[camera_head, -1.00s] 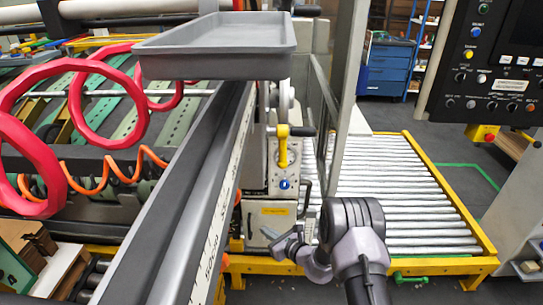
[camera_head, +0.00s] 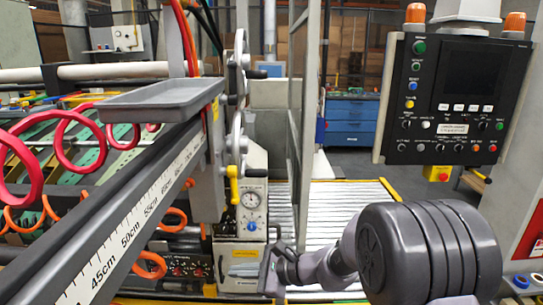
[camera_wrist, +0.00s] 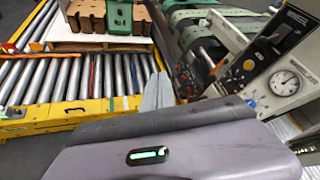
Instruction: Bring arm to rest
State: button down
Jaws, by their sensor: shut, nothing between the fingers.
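My arm reaches in from the lower right of the head view, with a big dark ribbed joint in front and a grey-purple link behind it. My gripper (camera_head: 270,266) is at the far end of this link, small and partly hidden, in front of the grey machine cabinet. In the wrist view the grey fingers of my gripper (camera_wrist: 158,92) stick up past the purple-grey arm housing. They are together, with nothing between them.
A control panel (camera_head: 455,92) hangs at the right. A ruler rail (camera_head: 125,225) and a grey tray (camera_head: 165,97) stand left. The roller conveyor (camera_head: 345,205) lies behind my arm. In the wrist view, a gauge panel (camera_wrist: 285,85) is close at right and yellow-edged rollers (camera_wrist: 65,85) lie left.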

jog(key=s+d+r+n+g+h, duration=0.1)
jog(key=s+d+r+n, duration=0.1)
jog(key=s+r+n, duration=0.3)
jog(key=s+d+r+n+g+h, duration=0.1)
jog(key=s+d+r, duration=0.15)
jog(key=s, duration=0.55)
jog(key=s+d+r+n+t+h, duration=0.2)
jog(key=s+d+n+h, duration=0.4)
jog(key=s+d, duration=0.7)
jog(key=s+h, duration=0.2)
jog(key=shift+s+d+t, duration=0.3)
jog(key=shift+d+t, duration=0.05)
jog(key=shift+t, duration=0.05)
